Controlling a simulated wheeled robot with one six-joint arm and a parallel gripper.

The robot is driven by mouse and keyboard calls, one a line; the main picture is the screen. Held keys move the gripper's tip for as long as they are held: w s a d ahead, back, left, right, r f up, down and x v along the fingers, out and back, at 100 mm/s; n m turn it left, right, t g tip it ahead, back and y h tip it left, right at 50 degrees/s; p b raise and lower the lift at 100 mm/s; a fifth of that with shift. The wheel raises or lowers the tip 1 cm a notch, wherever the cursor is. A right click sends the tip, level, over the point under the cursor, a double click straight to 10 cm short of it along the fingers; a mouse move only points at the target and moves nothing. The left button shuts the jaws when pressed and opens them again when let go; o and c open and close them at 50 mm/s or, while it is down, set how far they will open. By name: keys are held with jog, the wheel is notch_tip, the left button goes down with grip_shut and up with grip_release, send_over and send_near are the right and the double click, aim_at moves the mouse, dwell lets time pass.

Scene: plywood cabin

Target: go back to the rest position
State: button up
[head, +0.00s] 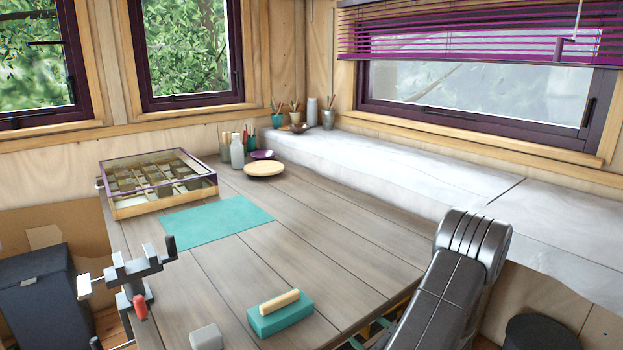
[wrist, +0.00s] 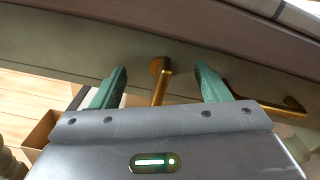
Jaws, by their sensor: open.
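My gripper (wrist: 161,70) shows in the wrist view with its two green fingers spread apart. A brass hook or handle (wrist: 160,76) on a grey-green panel (wrist: 60,52) shows between the fingers, with a gap on each side. I cannot tell how deep the fingers reach around it. Nothing is held between the fingers. In the head view my arm link runs down along the right front of the table, and my gripper is out of sight there.
A second brass handle (wrist: 280,106) sits right of my fingers. On the wooden table (head: 330,235) are a teal block with a wooden grip (head: 280,314), a teal mat (head: 215,221), a glass-lidded box (head: 158,183) and a grey clamp (head: 128,275). The table's right middle is clear.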

jog(key=m+p, duration=0.2)
jog(key=p, duration=0.1)
jog(key=shift+r, duration=0.2)
jog(key=shift+d+f+m+p, duration=0.1)
jog(key=shift+f+m+p, duration=0.05)
jog(key=shift+m+p, duration=0.4)
